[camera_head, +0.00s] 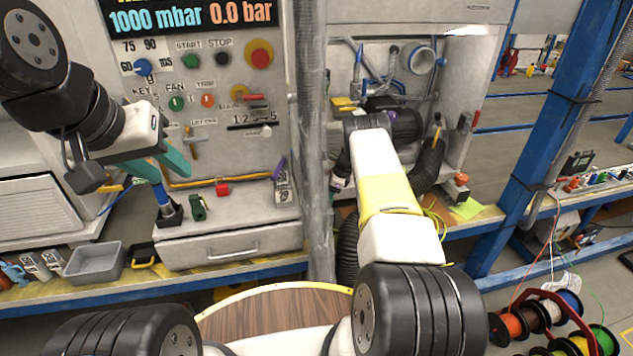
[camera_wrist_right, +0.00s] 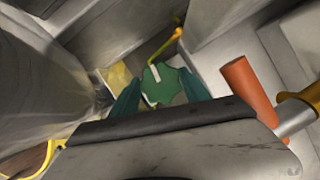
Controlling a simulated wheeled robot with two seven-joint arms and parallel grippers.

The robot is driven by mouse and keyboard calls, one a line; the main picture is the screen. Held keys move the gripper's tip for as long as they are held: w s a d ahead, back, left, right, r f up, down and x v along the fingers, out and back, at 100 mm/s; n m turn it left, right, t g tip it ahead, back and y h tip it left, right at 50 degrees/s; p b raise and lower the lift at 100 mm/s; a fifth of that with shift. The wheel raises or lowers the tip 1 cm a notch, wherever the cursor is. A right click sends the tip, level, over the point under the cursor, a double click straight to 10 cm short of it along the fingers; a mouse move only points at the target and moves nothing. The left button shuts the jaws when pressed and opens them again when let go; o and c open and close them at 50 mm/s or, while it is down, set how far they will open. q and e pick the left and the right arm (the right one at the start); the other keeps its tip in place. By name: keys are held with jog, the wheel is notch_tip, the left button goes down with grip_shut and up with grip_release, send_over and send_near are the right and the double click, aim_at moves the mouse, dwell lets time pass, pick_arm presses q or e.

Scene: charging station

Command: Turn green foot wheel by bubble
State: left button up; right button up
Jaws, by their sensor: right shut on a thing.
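The green foot wheel (camera_wrist_right: 162,88), with a white mark on its face, is in the middle of the right wrist view. The two teal fingers of my right gripper (camera_wrist_right: 160,79) are on either side of it, shut on it. In the head view my right arm reaches forward past the grey post, and its fingers and the wheel are hidden. My left gripper (camera_head: 172,174) is at the left in front of the control panel, its teal fingers apart with nothing seen between them. I cannot make out a bubble in either view.
An orange-red cylinder (camera_wrist_right: 248,88) stands close right of the wheel in the right wrist view. In the head view, a grey post (camera_head: 313,150) stands left of my right arm, a black hose (camera_head: 428,168) right of it. A grey bin (camera_head: 95,263) sits on the lower left shelf.

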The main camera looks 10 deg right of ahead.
jog(key=shift+n, duration=0.6)
jog(key=o, duration=1.3)
jog(key=shift+o, duration=0.2)
